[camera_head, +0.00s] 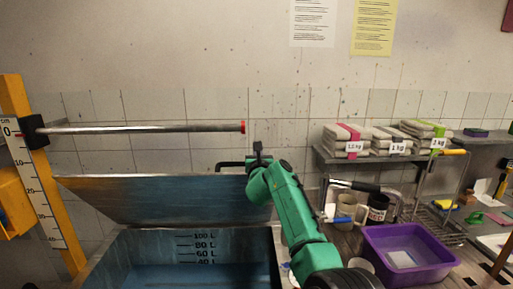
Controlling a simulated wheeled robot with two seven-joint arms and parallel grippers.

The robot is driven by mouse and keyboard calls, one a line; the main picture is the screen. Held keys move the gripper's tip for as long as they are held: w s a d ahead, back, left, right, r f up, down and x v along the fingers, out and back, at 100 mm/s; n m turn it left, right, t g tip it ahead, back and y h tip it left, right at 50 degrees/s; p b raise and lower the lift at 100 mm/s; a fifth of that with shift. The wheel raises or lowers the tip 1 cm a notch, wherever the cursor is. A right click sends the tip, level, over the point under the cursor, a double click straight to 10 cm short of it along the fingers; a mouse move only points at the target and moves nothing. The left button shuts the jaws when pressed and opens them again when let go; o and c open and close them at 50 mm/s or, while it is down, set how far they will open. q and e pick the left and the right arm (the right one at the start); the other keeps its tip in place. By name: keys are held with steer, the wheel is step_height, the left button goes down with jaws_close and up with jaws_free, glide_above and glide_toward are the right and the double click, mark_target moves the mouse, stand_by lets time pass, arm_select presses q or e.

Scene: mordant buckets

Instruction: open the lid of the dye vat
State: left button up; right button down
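The dye vat (130,245) stands at the lower left, with a litre scale on its inner wall and blue colour low inside. Its lid (150,198) is raised and tilted back behind the opening, with its blue-stained underside facing me. A black handle (230,164) shows at the lid's upper right edge. My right arm, green, reaches up from the lower right in front of the lid's right end. My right gripper (258,149) is at the lid's top edge beside the handle; its fingers are too small and covered to read. My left gripper is out of view.
A metal rod (145,129) with a red tip extends above the lid from a yellow measuring post (35,180).

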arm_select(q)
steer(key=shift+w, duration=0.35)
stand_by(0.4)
